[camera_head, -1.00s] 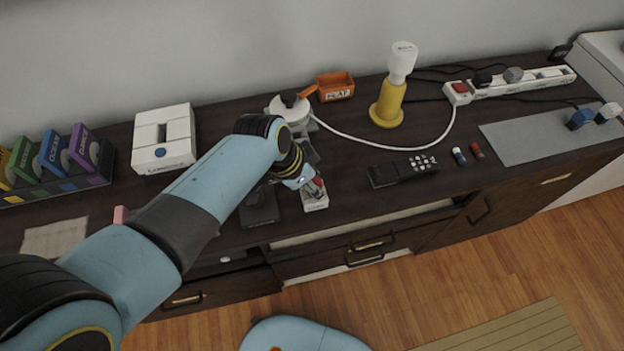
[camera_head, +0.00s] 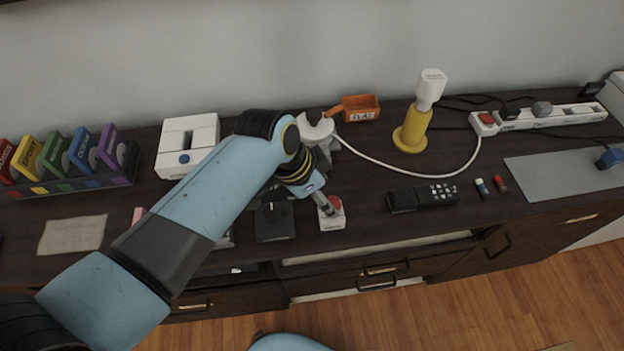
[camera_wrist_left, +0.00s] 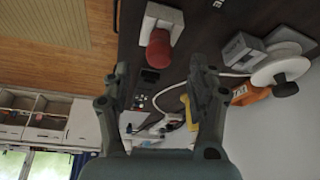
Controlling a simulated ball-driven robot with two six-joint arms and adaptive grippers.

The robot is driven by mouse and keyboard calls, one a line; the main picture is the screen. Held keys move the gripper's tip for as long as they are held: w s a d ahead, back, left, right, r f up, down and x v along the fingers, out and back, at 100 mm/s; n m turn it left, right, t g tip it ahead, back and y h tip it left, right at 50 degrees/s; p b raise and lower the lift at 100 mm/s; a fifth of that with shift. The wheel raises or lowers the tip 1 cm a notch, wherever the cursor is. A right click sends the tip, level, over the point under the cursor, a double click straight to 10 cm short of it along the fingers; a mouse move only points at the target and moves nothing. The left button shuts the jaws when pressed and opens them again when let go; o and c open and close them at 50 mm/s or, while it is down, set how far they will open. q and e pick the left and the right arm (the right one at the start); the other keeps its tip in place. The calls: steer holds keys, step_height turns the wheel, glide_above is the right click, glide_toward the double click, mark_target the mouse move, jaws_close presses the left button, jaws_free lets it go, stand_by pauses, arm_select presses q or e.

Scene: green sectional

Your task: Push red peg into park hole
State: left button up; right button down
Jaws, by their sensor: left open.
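A red rounded peg-like piece (camera_head: 335,202) stands on a small white block (camera_head: 333,222) near the front edge of the dark cabinet top. In the left wrist view the red piece (camera_wrist_left: 159,48) shows large, with its pale block (camera_wrist_left: 165,17) behind it. My left gripper (camera_head: 323,204) is at the red piece, its fingers just left of it in the head view. In the wrist view the gripper (camera_wrist_left: 160,76) is open, and the red piece lies between the lines of its two fingers. I cannot tell whether they touch. No park hole can be made out. My right gripper is out of view.
A dark box with a knob (camera_head: 274,221) stands close left of the block.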

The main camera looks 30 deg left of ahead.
arm_select(q)
steer(key=v, duration=0.6)
steer(key=shift+r, duration=0.2)
steer(key=shift+s, duration=0.2)
